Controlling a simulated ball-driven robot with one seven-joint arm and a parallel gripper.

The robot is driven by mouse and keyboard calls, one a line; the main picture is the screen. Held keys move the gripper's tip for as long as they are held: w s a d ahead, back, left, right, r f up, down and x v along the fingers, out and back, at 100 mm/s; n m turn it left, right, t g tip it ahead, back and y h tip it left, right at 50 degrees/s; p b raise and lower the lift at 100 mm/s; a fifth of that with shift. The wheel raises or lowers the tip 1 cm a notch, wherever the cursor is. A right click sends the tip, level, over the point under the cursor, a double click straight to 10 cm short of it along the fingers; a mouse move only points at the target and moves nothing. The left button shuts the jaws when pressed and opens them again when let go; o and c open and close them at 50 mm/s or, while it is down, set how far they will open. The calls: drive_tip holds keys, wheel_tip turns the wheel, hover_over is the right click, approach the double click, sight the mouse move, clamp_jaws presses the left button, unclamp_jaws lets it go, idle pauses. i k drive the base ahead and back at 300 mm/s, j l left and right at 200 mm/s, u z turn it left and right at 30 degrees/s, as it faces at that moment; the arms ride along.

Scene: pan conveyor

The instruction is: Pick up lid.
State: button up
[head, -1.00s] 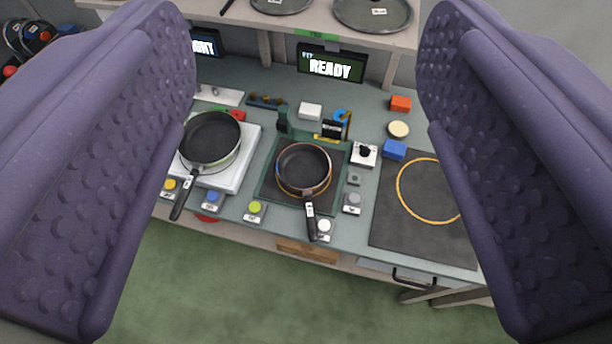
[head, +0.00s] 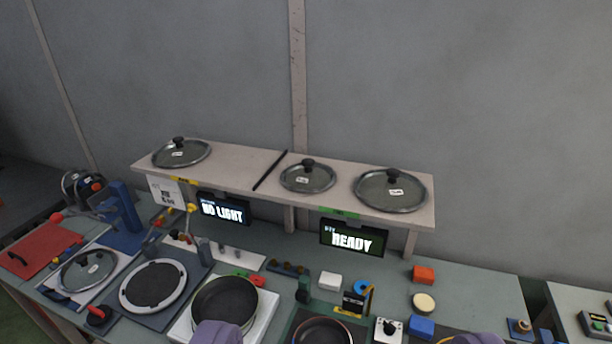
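Three glass lids with dark knobs and small white labels lie on the raised shelf in the head view. One lid (head: 181,154) is at the shelf's left end, a smaller lid (head: 308,178) is right of the middle, and the largest lid (head: 391,192) is at the right end. A fourth lid (head: 88,271) lies on a stand at the left of the bench. My gripper (head: 348,338) shows only its two purple fingertips at the bottom edge. They are wide apart, with no lid between them, below and in front of the shelf.
The shelf (head: 235,160) has a black divider rod (head: 270,170). Under it hang a "NO LIGHT" display (head: 222,209) and a "READY" display (head: 352,239). Pans (head: 225,300) and small blocks crowd the bench below. The wall above the shelf is bare.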

sight(308, 176)
drive_tip(key=i+j+z, duration=0.1)
drive_tip(key=i+j, duration=0.9)
drive_tip(key=i, duration=0.3)
drive_tip(key=i+j, duration=0.25)
drive_tip(key=i, duration=0.3)
